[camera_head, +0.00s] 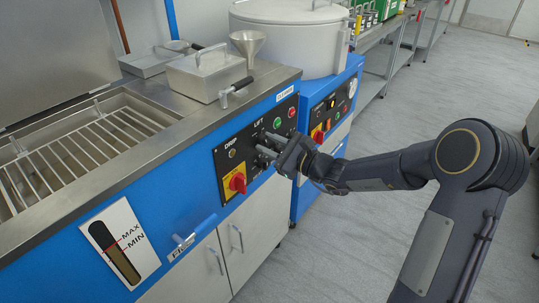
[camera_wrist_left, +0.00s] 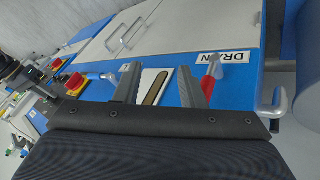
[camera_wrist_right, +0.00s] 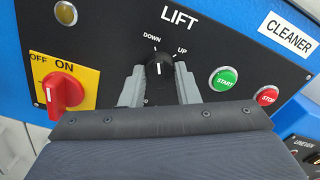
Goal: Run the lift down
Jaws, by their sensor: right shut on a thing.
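The black LIFT knob (camera_wrist_right: 160,72) is on the dark control panel of the blue cleaner, with DOWN marked at its upper left and UP at its upper right. Its white line points about straight up, between the two marks. My right gripper (camera_wrist_right: 160,88) is shut on the knob, one finger on each side. In the head view my right gripper (camera_head: 268,150) reaches the panel and hides the knob. A slatted metal rack (camera_head: 76,155) shows in the open tank. My left gripper (camera_wrist_left: 167,85) is open and empty, facing the cleaner's blue front near the DRAIN label.
Beside the knob are a red ON/OFF switch (camera_wrist_right: 64,92), a green START button (camera_wrist_right: 224,79) and a red STOP button (camera_wrist_right: 267,96). A red-handled drain valve (camera_wrist_left: 211,75) is close to my left gripper. A level gauge (camera_head: 120,240) is on the front.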

